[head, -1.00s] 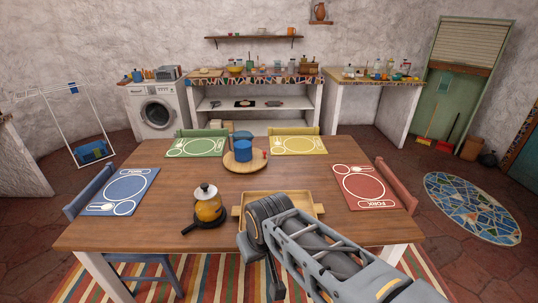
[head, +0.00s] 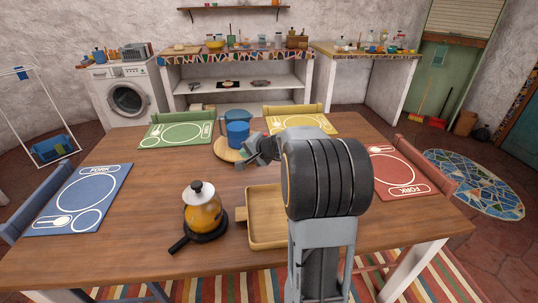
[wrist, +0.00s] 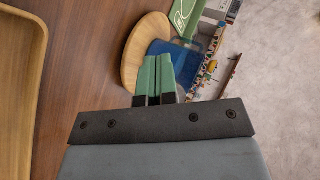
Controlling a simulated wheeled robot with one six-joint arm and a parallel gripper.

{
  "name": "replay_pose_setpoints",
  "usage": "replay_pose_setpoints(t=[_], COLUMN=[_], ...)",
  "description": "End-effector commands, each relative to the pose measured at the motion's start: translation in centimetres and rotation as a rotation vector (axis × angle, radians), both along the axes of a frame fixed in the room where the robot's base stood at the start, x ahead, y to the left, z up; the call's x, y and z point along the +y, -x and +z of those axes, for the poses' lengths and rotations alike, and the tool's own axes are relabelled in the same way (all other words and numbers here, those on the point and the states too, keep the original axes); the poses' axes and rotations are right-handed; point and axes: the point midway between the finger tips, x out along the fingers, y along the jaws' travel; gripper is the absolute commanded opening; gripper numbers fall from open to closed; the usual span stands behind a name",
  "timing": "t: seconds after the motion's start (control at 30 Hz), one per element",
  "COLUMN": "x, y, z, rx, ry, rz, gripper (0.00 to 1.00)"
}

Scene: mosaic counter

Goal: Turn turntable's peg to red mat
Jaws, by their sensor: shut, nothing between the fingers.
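The turntable (head: 226,154) is a round wooden disc at the far middle of the table, with a blue pot (head: 237,134) on it. In the wrist view the turntable (wrist: 136,58) and the blue pot (wrist: 186,62) lie just beyond my fingertips. My gripper (head: 252,152) is at the turntable's right side in the head view; its green fingers (wrist: 158,60) are shut with nothing between them. I cannot see the peg now; my gripper may hide it. The red mat (head: 398,172) lies at the table's right side, partly behind my arm. I cannot tell whether my fingers touch the turntable.
A wooden tray (head: 254,241) and a coffee pot on a black pan (head: 204,214) stand in the near middle. The blue mat (head: 80,200) is at left, the green mat (head: 182,134) and yellow mat (head: 303,124) at the far edge. The left middle of the table is clear.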

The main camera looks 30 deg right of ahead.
Motion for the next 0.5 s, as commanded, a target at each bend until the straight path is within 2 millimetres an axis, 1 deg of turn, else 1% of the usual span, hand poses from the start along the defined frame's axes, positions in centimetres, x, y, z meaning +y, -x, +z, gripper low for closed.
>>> replay_pose_setpoints(t=[0.03, 0.07, 0.1, 0.2, 0.3, 0.33, 0.4, 0.5], x=[-3.5, -5.3, -7.6, -12.3, -15.7, -16.4, -17.7, -18.7], y=[-1.1, -1.6, -2.1, -2.8, -2.8, -2.8, -2.9, -3.5], z=[-2.8, -3.5, -4.4, -6.4, -7.8, -8.1, -8.7, -9.2], rx=[-0.031, -0.054, -0.079, -0.132, -0.167, -0.175, -0.188, -0.196], ry=[-0.048, -0.071, -0.098, -0.153, -0.188, -0.194, -0.208, -0.216], rz=[-0.096, -0.147, -0.21, -0.342, -0.439, -0.458, -0.495, -0.518], gripper=[0.0, 0.0, 0.0, 0.0, 0.0, 0.0, 0.0, 0.0])
